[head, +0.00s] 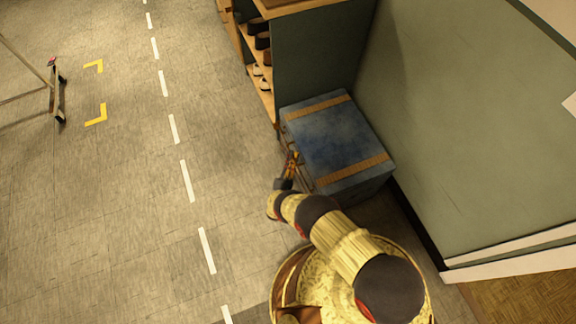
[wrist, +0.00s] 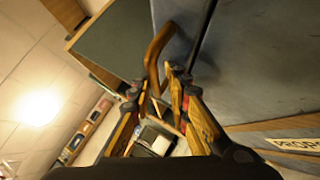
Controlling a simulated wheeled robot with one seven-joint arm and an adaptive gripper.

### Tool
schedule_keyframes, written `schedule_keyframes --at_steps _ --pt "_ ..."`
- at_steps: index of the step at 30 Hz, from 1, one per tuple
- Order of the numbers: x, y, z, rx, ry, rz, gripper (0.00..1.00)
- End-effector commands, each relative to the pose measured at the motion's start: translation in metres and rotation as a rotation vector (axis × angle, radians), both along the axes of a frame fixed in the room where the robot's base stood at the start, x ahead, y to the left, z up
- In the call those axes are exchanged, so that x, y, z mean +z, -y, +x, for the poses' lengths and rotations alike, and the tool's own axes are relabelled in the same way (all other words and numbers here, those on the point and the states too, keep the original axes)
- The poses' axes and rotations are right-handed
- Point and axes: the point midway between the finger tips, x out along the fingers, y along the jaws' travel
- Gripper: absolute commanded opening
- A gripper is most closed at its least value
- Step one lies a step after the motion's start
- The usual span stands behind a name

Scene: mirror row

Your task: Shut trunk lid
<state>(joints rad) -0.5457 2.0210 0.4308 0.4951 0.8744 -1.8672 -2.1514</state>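The blue trunk (head: 337,138) with two tan bands stands against the wall in the head view. Its top looks flat, with the lid (head: 340,132) down or nearly so; I cannot tell if it is fully shut. In the wrist view its grey-blue surface (wrist: 262,60) fills the right side, with a dark seam along it. A brown curved handle (wrist: 155,55) shows ahead of my fingertips. My gripper (wrist: 163,88) is open, its yellow fingers apart, close to the handle's lower end. In the head view my gripper (head: 291,160) is at the trunk's left side. Contact cannot be told.
A shelf unit (head: 316,55) with shoes stands directly behind the trunk. A green wall panel (head: 455,120) runs along the right. A "PROPS" label (wrist: 298,144) shows in the wrist view. The tiled floor to the left is clear, with a thin-legged stand (head: 57,92) at far left.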

Motion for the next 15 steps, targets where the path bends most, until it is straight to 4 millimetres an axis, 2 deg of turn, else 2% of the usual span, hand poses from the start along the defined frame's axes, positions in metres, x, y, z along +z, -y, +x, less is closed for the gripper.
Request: schedule_keyframes --at_steps 5,15 --pt "-0.012 -0.008 -0.02 0.005 -0.005 -0.003 0.16" --pt "-0.018 -0.016 -0.037 0.004 -0.001 0.0 0.16"
